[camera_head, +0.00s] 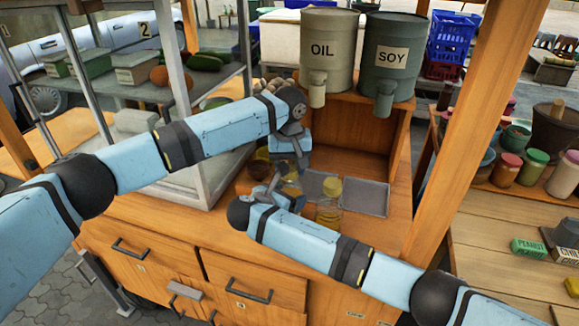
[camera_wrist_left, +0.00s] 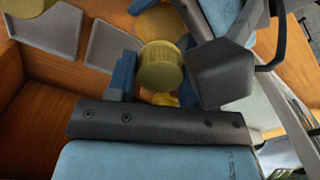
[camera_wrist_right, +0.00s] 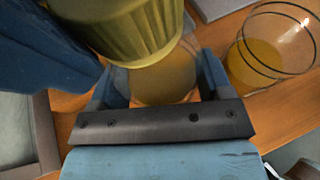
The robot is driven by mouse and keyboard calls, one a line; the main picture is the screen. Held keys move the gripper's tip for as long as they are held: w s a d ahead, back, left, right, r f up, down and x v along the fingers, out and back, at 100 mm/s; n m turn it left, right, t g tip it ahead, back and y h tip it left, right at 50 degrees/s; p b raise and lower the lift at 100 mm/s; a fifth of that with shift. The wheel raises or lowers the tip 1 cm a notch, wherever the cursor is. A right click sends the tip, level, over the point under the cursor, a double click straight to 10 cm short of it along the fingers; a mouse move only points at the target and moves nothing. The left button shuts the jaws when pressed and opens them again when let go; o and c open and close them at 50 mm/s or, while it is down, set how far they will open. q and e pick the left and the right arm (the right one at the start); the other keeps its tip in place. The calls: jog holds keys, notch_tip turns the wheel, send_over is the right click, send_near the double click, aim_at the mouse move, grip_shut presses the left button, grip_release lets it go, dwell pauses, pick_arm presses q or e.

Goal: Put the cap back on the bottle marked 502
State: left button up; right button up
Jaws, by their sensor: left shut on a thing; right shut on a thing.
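The yellow ribbed cap (camera_wrist_left: 160,66) is between the fingers of my left gripper (camera_head: 289,168), which is shut on it. In the right wrist view the cap (camera_wrist_right: 125,25) is close over the bottle (camera_wrist_right: 165,78), overlapping its top. I cannot tell whether they touch. My right gripper (camera_head: 282,194) is shut on the bottle, with one finger on each side. In the head view the grippers largely hide the cap and bottle above the counter. No 502 marking is readable.
A clear glass vessel with yellow contents (camera_wrist_right: 258,62) stands close to the right of the held bottle. Grey trays (camera_head: 365,198) lie on the wooden counter. OIL (camera_head: 325,50) and SOY (camera_head: 391,57) containers stand on the shelf behind. A glass case (camera_head: 205,170) is at left.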

pick_arm(q)
jog(key=m, duration=0.9)
jog(key=shift+m, duration=0.3)
jog(key=o, duration=1)
jog(key=shift+r, duration=2.25)
jog(key=shift+c, duration=0.3)
